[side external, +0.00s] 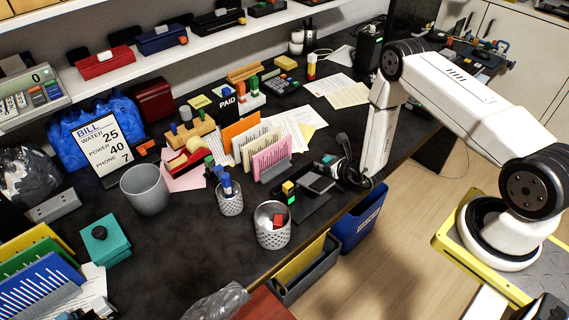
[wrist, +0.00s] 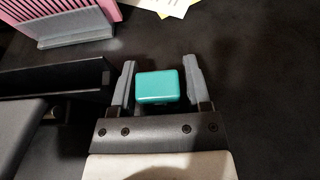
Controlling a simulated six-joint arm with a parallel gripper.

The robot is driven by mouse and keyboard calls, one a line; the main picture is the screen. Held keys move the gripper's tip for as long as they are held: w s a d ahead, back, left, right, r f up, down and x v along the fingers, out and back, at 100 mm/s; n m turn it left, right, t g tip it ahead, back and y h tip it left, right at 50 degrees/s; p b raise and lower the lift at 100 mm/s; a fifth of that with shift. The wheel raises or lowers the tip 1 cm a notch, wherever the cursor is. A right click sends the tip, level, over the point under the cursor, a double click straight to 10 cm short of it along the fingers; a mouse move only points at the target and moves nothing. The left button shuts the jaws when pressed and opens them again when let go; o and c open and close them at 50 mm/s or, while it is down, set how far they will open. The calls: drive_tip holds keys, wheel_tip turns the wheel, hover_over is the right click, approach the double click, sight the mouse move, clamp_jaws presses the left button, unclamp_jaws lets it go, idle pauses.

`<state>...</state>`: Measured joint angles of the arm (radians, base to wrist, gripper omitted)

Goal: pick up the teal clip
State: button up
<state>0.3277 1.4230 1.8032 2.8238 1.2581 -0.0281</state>
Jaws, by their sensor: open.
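The teal clip (wrist: 159,87) is a small rounded teal block on the dark desk in the wrist view. It lies between the two grey fingers of my gripper (wrist: 159,85), with a small gap on each side. My gripper is open and not closed on it. In the side external view my gripper (side external: 338,168) is low over the desk near its front edge, and a small teal spot of the clip (side external: 327,159) shows just left of it.
A black tray (wrist: 60,78) stands close to the left of my gripper. A pink binder rack (side external: 271,160) stands farther left, with mesh cups (side external: 271,238) nearer the front. The desk to the right of the clip in the wrist view is clear.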

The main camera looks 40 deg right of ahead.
clamp_jaws()
drive_tip(key=shift+r, duration=0.15)
idle(0.4)
drive_tip(key=shift+r, duration=0.8)
drive_tip(key=s+a+r, duration=0.2)
drive_tip(key=s+r, duration=0.9)
drive_tip(key=s, duration=0.3)
drive_tip(key=shift+a, duration=0.2)
drive_tip(key=shift+w, duration=0.1)
